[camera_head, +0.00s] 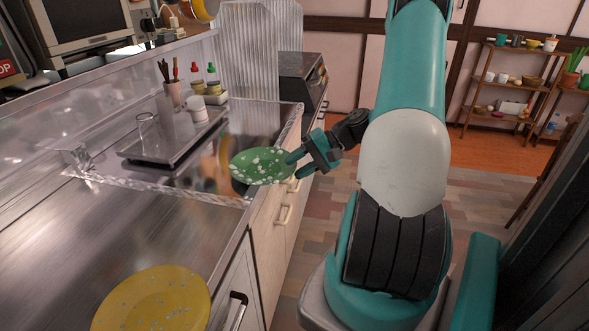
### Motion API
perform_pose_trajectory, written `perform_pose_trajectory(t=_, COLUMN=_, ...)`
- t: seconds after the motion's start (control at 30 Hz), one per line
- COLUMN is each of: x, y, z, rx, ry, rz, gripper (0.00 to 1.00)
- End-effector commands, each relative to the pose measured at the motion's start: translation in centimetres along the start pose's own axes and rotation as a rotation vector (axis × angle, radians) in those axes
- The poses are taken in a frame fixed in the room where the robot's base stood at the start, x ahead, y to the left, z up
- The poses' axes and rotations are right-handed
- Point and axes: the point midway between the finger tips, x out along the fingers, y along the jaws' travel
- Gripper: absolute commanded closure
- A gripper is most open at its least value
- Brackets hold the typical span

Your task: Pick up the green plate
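The green plate (258,166) with pale speckles is held up above the right edge of the counter, near the sink area, in the head view. It is tilted, with its face partly toward the camera. My gripper (296,160) is at the plate's right rim, with its fingers closed around that rim. Part of the plate's right edge is hidden by the fingers. The plate appears apart from the counter surface.
A yellow speckled plate (152,303) lies on the metal counter (95,225) at the front. A metal tray (140,150) with a glass (148,133) stands behind. Bottles (213,80) and a utensil cup (174,93) are near a clear ribbed panel (243,50).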

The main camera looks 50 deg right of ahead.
Motion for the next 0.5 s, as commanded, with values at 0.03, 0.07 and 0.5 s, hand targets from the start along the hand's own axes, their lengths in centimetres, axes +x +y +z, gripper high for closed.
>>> perform_pose_trajectory(t=0.03, x=0.52, y=0.03, z=0.05, rx=0.001, ry=-0.003, rz=0.000, gripper=0.64)
perform_pose_trajectory(t=0.07, x=0.73, y=0.04, z=0.06, rx=0.001, ry=-0.003, rz=0.001, gripper=0.64)
perform_pose_trajectory(t=0.5, x=1.22, y=0.03, z=0.04, rx=0.001, ry=0.000, rz=0.001, gripper=0.73)
